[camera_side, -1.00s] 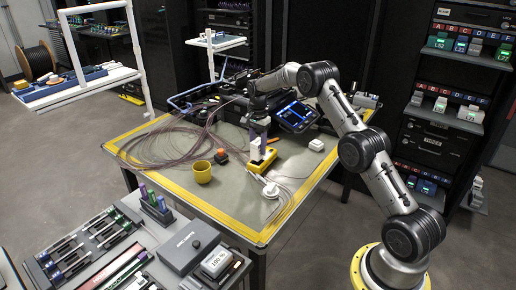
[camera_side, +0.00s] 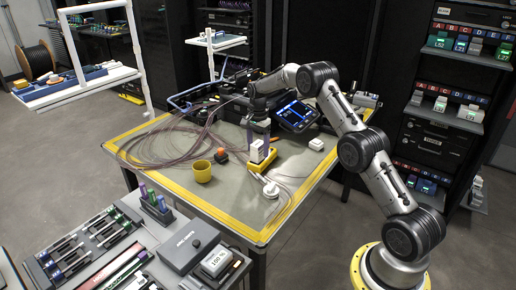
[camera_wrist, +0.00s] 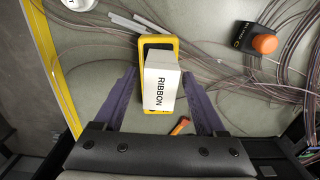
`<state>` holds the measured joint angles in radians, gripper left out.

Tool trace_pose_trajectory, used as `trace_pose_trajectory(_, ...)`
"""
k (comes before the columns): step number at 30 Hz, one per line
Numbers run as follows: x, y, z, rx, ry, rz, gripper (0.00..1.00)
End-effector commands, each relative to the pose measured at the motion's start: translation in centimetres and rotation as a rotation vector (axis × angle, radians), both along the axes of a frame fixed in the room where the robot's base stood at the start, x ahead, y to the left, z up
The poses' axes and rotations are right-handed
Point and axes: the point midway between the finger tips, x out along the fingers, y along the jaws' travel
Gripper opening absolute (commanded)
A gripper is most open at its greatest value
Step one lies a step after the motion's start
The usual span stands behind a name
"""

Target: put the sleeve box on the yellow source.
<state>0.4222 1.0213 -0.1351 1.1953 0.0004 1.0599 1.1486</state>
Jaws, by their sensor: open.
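The sleeve box, a white box lettered RIBBON (camera_wrist: 162,88), stands upright on the yellow source (camera_wrist: 142,55) in the wrist view. The source's yellow rim shows past the box at the top and left. In the side view the white box (camera_side: 258,152) is over the yellow source (camera_side: 262,167) on the bench. My gripper (camera_wrist: 159,74) is open, with one dark purple finger on each side of the box and gaps between them. In the side view my gripper (camera_side: 258,133) is directly above the box. The box's underside is hidden.
A yellow cup (camera_side: 202,172) and a dark block with an orange top (camera_side: 221,156) are to the left. A white round piece (camera_side: 271,189) lies in front, and a small white box (camera_side: 316,144) to the right. Loose fibre coils (camera_side: 170,147) spread across the bench. A lit-screen device (camera_side: 297,116) stands behind.

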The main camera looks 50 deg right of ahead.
Motion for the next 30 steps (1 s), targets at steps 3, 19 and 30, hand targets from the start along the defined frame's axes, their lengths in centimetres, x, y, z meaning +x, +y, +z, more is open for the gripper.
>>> trace_pose_trajectory(3, 0.0, 0.0, 1.4, -0.001, -0.002, 0.000, 0.73)
trace_pose_trajectory(19, 0.0, 0.0, 10.9, -0.001, -0.001, 0.000, 0.73)
trace_pose_trajectory(30, -0.4, 1.1, 13.7, -0.007, -0.016, 0.046, 0.73)
